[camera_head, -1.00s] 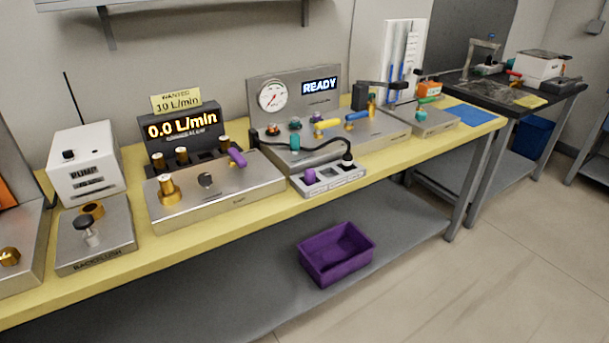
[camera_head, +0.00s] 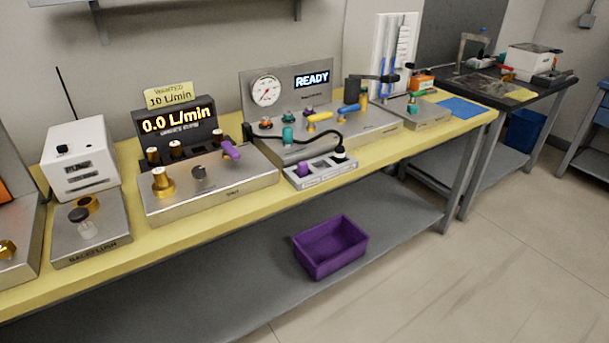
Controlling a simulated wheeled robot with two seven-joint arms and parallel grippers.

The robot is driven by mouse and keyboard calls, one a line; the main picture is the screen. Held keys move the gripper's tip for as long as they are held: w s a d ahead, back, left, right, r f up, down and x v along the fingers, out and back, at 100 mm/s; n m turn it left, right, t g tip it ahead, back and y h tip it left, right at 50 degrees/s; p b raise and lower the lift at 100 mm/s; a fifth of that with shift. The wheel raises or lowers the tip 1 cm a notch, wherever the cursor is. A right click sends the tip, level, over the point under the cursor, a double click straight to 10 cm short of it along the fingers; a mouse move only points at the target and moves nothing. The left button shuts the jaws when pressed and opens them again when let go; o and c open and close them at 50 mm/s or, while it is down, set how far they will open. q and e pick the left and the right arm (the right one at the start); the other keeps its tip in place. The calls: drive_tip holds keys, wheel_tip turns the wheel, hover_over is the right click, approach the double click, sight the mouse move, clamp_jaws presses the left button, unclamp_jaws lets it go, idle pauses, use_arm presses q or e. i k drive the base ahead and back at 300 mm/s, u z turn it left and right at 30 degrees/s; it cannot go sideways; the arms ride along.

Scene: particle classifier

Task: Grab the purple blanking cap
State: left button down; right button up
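A small purple cap (camera_head: 303,169) stands upright in the left part of a low grey holder (camera_head: 325,178) at the front edge of the yellow bench. I cannot read the holder's labels. A second purple piece, shaped like a lever or handle (camera_head: 230,149), sits on the metal unit to the left, under the "0.0 L/min" display. Neither of my grippers is in view, so nothing is seen touching the cap.
A black plug (camera_head: 339,153) with a cable sits at the holder's right end. A gauge unit (camera_head: 290,92) reading "READY" stands behind. An empty-looking purple bin (camera_head: 330,247) is on the lower shelf (camera_head: 260,290). Open floor (camera_head: 480,270) lies at the right.

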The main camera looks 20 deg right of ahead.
sight(302, 166)
drive_tip(key=k, duration=1.25)
drive_tip(key=z, duration=0.7)
drive_tip(key=i, duration=0.9)
drive_tip(key=z, duration=0.4)
drive_tip(key=i, duration=1)
drive_tip(key=u, duration=0.5)
